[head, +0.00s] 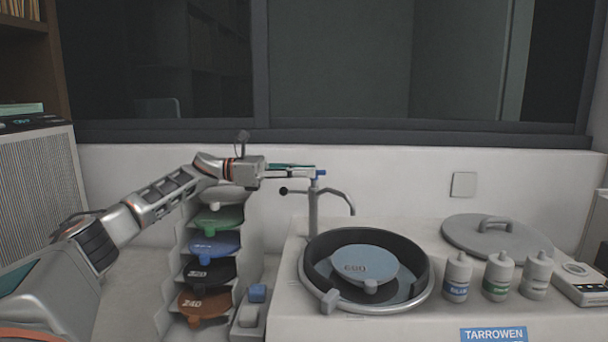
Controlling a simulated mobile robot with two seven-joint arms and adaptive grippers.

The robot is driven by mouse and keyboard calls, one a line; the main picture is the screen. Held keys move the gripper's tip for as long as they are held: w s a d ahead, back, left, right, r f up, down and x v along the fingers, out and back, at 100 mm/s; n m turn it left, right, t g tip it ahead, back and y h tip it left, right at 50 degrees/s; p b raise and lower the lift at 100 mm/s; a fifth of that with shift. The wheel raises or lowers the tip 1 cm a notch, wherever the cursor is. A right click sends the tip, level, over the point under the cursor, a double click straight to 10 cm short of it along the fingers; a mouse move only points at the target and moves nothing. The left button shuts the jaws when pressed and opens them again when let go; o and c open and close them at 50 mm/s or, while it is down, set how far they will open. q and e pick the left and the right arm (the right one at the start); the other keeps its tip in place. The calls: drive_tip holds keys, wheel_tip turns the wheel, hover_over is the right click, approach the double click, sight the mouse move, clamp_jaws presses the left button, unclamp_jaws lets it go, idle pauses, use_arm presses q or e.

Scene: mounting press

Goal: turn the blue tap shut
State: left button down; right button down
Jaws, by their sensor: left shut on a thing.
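The blue tap (320,173) is a small blue piece at the top of a grey metal post with a curved spout (343,197), behind the round basin. My left gripper (314,171) reaches in from the left at the height of the tap, with its fingertips at the blue piece. It is shut on the blue tap, and its fingers hide part of it. No water is visible at the spout. My right gripper is not in view.
A black-rimmed basin (310,262) holds a pale blue disc (368,262) marked 600. A rack of coloured discs (217,218) stands below my left arm. A grey lid (460,232) and three bottles (497,276) stand to the right. The wall is close behind the tap.

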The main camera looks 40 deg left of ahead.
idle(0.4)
use_arm(q)
drive_tip(key=c, duration=2.2)
unclamp_jaws()
drive_tip(key=v, duration=1.2)
drive_tip(key=shift+w, duration=0.1)
